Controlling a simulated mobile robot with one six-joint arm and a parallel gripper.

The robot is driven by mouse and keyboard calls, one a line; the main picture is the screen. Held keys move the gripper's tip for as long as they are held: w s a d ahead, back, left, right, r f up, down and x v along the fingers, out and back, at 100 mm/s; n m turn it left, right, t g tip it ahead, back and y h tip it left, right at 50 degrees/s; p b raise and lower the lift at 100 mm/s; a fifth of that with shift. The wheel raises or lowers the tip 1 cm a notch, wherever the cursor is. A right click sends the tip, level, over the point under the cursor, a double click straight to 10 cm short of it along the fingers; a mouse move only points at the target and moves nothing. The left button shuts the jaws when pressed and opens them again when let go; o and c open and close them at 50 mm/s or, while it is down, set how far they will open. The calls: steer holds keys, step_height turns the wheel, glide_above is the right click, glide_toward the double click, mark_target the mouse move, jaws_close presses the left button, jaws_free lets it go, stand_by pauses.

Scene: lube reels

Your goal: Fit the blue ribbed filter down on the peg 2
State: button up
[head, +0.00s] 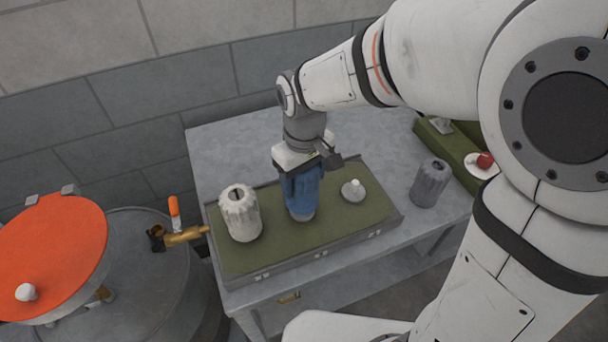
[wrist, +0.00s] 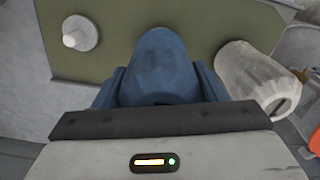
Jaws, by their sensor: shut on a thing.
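My gripper (head: 301,172) is shut on the blue ribbed filter (head: 303,197) and holds it upright over the middle of the green board. In the wrist view, the blue filter (wrist: 162,62) sits between the two fingers. A grey round piece shows at the filter's lower end; I cannot tell whether it is a peg base or part of the filter, or whether they touch. A bare peg (head: 354,187) with a white tip on a grey disc stands to the right; it also shows in the wrist view (wrist: 80,34). I can read no peg numbers.
A whitish ribbed filter (head: 240,214) stands on the board's (head: 265,255) left end, close to the blue one. A dark grey ribbed filter (head: 430,183) stands on the table (head: 228,140) to the right. An orange-lidded drum (head: 60,255) and a brass valve (head: 183,237) are at left.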

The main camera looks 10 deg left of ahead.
steer(key=shift+f+b, duration=1.1)
steer(key=shift+f, duration=0.45)
steer(key=o, duration=1.5)
step_height(320, 180, up, 8)
steer(key=shift+f, duration=0.1)
steer(key=s+d+m+t, duration=0.1)
steer(key=s+d+m, duration=0.2)
steer(key=d, duration=0.8)
steer(key=s+d+m+t, duration=0.2)
steer(key=s+d+m, duration=0.2)
steer(key=d, duration=0.7)
steer(key=shift+s+f+m, duration=0.3)
steer(key=shift+f+m, duration=0.15)
steer(key=shift+m, duration=0.65)
